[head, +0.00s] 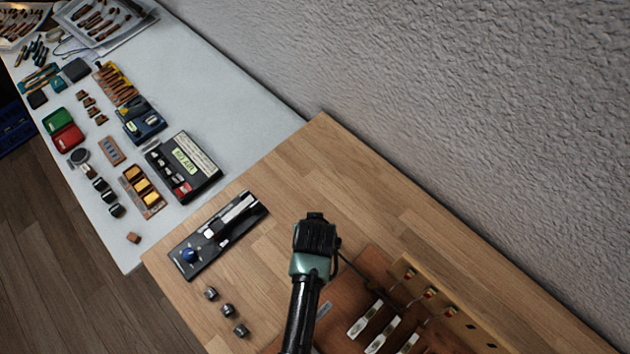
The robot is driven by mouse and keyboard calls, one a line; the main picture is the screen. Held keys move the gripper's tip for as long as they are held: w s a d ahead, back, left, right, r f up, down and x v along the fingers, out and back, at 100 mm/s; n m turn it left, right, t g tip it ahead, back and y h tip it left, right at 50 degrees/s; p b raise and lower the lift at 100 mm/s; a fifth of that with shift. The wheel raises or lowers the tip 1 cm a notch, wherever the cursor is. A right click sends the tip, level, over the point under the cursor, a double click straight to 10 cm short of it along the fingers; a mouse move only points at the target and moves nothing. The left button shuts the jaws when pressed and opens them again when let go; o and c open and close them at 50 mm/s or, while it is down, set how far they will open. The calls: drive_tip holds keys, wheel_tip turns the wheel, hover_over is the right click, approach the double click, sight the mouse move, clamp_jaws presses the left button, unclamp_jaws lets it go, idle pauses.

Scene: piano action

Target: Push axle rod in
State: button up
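My gripper (316,238) hangs over the wooden bench, seen from above. Its fingertips are hidden beneath its dark body, so I cannot tell whether it is open, shut or holding anything. A thin dark rod (358,272), which may be the axle rod, shows just right of the gripper and slants down toward the piano action. Its upper left end is close to or behind the gripper; I cannot tell if they touch. The piano action (432,282) stands at the lower right, with a wooden rail, several copper-coloured pins and white-topped pieces (365,318) on a reddish-brown base.
A white table (235,95) with tools and boxes adjoins at upper left. A grey wall (480,130) bounds the bench's back; bare wood lies before it.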

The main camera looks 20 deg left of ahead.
drive_tip(key=shift+w+f, duration=0.15)
drive_tip(key=shift+f, duration=0.15)
clamp_jaws()
idle(1.4)
